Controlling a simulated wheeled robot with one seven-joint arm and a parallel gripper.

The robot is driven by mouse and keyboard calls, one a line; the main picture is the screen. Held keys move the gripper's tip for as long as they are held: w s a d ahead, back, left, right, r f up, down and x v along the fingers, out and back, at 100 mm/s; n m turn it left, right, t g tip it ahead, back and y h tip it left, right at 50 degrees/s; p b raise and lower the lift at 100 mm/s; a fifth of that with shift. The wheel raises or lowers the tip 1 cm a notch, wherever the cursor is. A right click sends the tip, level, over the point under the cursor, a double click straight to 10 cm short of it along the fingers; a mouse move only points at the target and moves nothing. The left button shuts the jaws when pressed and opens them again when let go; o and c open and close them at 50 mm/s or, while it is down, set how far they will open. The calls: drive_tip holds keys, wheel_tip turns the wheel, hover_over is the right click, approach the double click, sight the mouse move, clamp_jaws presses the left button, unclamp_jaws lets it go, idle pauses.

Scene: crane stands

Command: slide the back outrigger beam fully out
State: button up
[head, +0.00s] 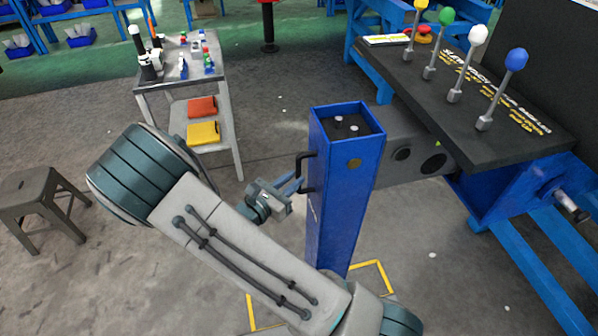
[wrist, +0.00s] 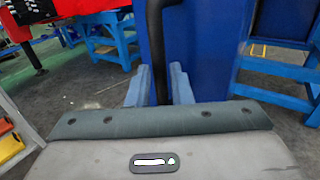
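The back outrigger beam (head: 396,148) is a dark grey box section with round holes. It shows between the crane stand and an upright blue leg (head: 335,205) at its outer end. A black D-shaped handle (head: 303,171) is on the leg's left face. In the wrist view its vertical bar (wrist: 157,50) runs down between my fingers, with the blue leg (wrist: 205,45) behind. My gripper (head: 296,185) is at the handle. Its two blue fingers (wrist: 160,85) lie close on either side of the bar and look shut on it. The lower end of the handle is hidden by my gripper.
A control panel with coloured-knob levers (head: 480,85) tops the blue stand frame at right. A grey cart (head: 185,80) stands behind my arm, a stool (head: 40,195) at left. A yellow floor marking (head: 372,274) is by the leg's foot. Floor left of the leg looks open.

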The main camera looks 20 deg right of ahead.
drive_tip(key=shift+x, duration=1.45)
